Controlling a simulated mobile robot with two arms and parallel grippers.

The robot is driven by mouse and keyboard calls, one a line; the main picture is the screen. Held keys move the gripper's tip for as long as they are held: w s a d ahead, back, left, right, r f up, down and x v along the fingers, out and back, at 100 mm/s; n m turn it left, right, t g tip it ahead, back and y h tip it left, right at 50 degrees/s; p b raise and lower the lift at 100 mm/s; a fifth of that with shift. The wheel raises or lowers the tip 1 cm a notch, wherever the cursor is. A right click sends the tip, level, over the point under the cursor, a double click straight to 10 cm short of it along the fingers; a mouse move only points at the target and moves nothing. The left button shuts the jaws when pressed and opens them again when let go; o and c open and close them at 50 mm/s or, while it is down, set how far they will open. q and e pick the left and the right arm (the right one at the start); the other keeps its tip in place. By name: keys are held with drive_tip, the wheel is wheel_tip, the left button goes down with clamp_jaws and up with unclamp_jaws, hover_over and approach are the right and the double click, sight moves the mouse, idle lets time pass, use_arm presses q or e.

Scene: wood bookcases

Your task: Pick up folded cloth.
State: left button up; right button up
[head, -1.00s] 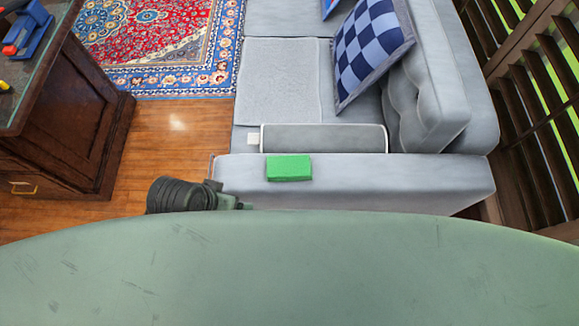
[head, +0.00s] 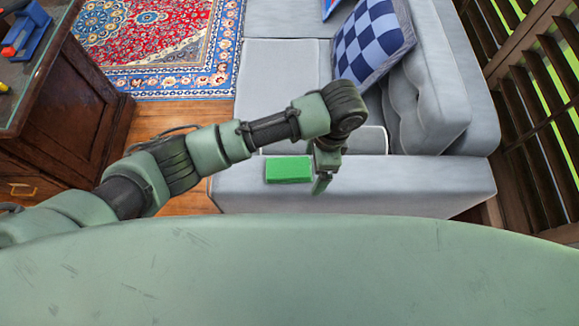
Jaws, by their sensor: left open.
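The folded cloth (head: 289,170) is a bright green, block-shaped piece lying flat on the near grey armrest of the sofa. My left arm reaches in from the left, over the front of the sofa. My left gripper (head: 320,183) points down over the armrest, just right of the cloth. It is open with nothing seen between its fingers. The fingers are seen nearly edge-on, so I cannot tell their exact gap or height above the armrest. The cloth's top is in clear view. My right gripper is not in view.
The grey sofa (head: 420,185) has a bolster (head: 367,141) behind the armrest and a blue checkered pillow (head: 372,45) against its back. A dark wood cabinet (head: 75,120) stands at the left. Wooden shutters (head: 540,110) are at the right. A patterned rug (head: 150,45) lies behind.

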sight(290, 167)
use_arm(q)
drive_tip(key=shift+y, duration=0.9)
drive_tip(key=w+a, duration=0.2)
drive_tip(key=w, duration=0.1)
drive_tip(key=shift+a+r, duration=0.3)
drive_tip(key=shift+r, duration=0.05)
drive_tip(key=shift+w+a+f, duration=0.2)
drive_tip(key=shift+a, duration=0.1)
drive_tip(key=x, duration=0.7)
drive_tip(key=shift+w+a+f, duration=0.1)
drive_tip(key=shift+w+a, duration=0.15)
drive_tip(key=c, duration=1.4)
